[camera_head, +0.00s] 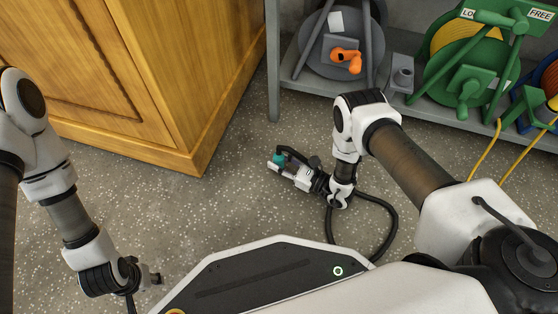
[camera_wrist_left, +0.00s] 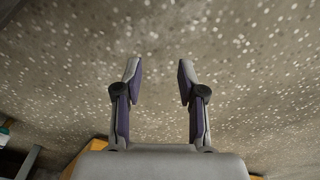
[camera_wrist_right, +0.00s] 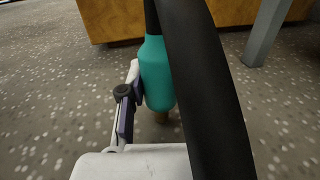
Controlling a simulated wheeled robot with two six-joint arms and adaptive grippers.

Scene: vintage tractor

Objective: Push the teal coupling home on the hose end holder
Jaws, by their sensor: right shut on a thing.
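The teal coupling (camera_head: 279,158) is on the end of a black hose (camera_head: 392,222). My right gripper (camera_head: 276,166) is shut on the coupling, low over the floor in front of the wooden cabinet. In the right wrist view the coupling (camera_wrist_right: 155,75) stands nearly upright in the picture, with a brownish tip below it. The hose covers one finger there. A small grey block with an upright round part (camera_head: 402,78), perhaps the hose end holder, is on the shelf. It is well apart from the coupling. My left gripper (camera_head: 155,279) is open and empty (camera_wrist_left: 157,80).
A wooden cabinet (camera_head: 140,80) fills the upper left. A grey shelf (camera_head: 300,88) at the upper right holds a grey reel with an orange handle (camera_head: 346,60) and a green reel (camera_head: 470,70). Yellow hose (camera_head: 484,150) hangs at the right. Speckled floor (camera_head: 200,215) is clear between my arms.

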